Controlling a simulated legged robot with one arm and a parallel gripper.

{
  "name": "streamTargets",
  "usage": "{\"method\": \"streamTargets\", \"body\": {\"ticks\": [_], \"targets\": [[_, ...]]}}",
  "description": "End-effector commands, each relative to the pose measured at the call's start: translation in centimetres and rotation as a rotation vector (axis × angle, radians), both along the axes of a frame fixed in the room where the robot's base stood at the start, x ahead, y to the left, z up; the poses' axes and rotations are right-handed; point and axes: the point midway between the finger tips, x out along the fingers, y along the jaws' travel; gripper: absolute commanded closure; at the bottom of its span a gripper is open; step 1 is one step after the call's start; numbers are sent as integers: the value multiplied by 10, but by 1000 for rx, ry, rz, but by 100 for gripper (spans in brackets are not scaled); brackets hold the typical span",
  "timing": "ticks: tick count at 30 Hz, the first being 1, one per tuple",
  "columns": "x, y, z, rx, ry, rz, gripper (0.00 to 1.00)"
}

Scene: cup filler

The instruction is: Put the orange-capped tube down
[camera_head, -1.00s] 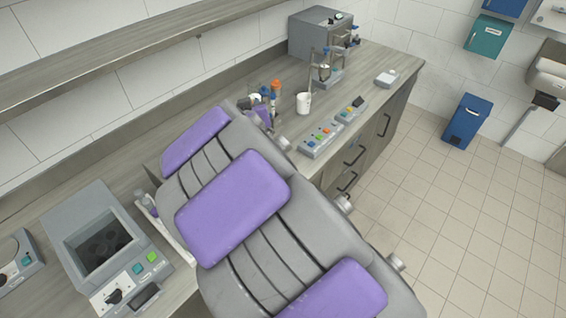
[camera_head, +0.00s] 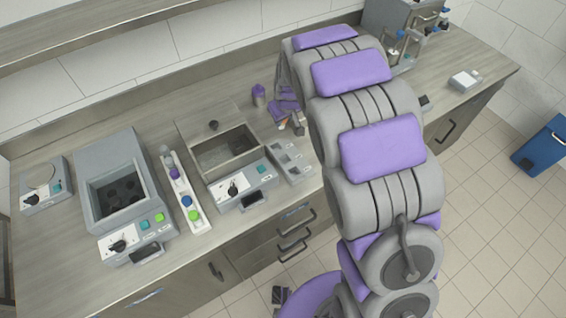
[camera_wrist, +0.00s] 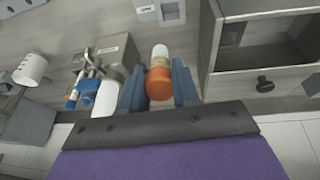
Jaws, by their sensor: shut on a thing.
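The orange-capped tube (camera_wrist: 159,78) lies between the two blue fingers of my gripper (camera_wrist: 159,88) in the wrist view, its orange cap nearest the camera and its pale body pointing away. The fingers are shut on it. In the head view my gripper (camera_head: 287,112) is a purple and grey shape beside my arm, above the bench, with a small bit of the orange cap (camera_head: 282,125) showing. My arm hides part of the bench behind it.
A white rack with several capped tubes (camera_head: 196,219) stands left of an open-topped box (camera_head: 196,157). A grey block with wells (camera_head: 290,161) sits right of that box. In the wrist view, a white cup (camera_wrist: 31,69) and a blue-white device (camera_wrist: 88,85) are at left.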

Motion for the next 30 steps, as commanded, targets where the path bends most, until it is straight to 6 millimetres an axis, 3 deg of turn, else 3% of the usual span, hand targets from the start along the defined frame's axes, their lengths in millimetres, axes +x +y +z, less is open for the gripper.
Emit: {"method": "streamTargets", "body": {"ticks": [6, 12, 17, 24, 30], "targets": [[-17, 4, -20, -95, 215, 158, 99], [-29, 2, -30, -160, 316, 236, 99], [-31, 0, -44, -170, 332, 248, 99], [-32, -3, -86, -167, 334, 247, 99], [-31, -3, -103, -166, 329, 246, 99]]}}
